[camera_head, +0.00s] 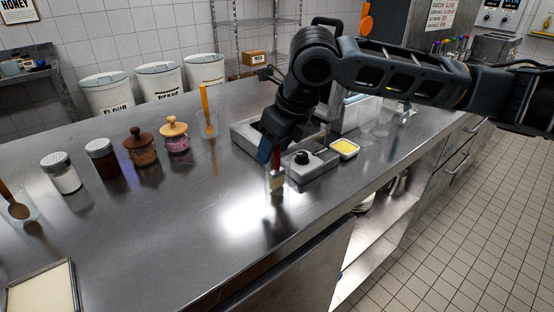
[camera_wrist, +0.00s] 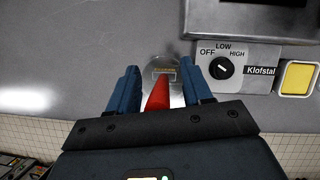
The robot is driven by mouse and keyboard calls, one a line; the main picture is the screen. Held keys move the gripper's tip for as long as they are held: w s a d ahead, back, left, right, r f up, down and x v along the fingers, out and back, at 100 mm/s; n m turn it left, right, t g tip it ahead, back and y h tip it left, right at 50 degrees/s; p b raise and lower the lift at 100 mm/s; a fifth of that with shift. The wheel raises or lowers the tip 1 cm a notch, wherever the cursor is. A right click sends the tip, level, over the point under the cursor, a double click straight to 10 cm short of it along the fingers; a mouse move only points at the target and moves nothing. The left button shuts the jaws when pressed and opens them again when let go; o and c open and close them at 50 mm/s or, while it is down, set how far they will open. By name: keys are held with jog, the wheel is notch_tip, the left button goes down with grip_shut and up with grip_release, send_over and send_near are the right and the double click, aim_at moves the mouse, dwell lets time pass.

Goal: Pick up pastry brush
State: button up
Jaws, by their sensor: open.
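The pastry brush (camera_head: 277,157) has a red handle and pale bristles. It stands handle up in a small clear glass on the steel counter, below my gripper (camera_head: 268,150). In the wrist view the red handle (camera_wrist: 158,97) points up between the two blue fingers of my gripper (camera_wrist: 162,78). The fingers are apart, with a gap showing on each side of the handle. The round glass (camera_wrist: 174,88) shows beyond and below the handle. The lower part of the brush is mostly hidden in the wrist view.
A warmer with a black knob (camera_head: 302,158) stands just right of the glass. A yellow-filled dish (camera_head: 344,148) is beside it. Several jars, such as the pink one (camera_head: 176,140), line the counter at left. The counter's front (camera_head: 220,240) is clear.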

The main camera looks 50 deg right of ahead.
grip_shut()
dwell(0.4)
jog(key=shift+r, duration=0.15)
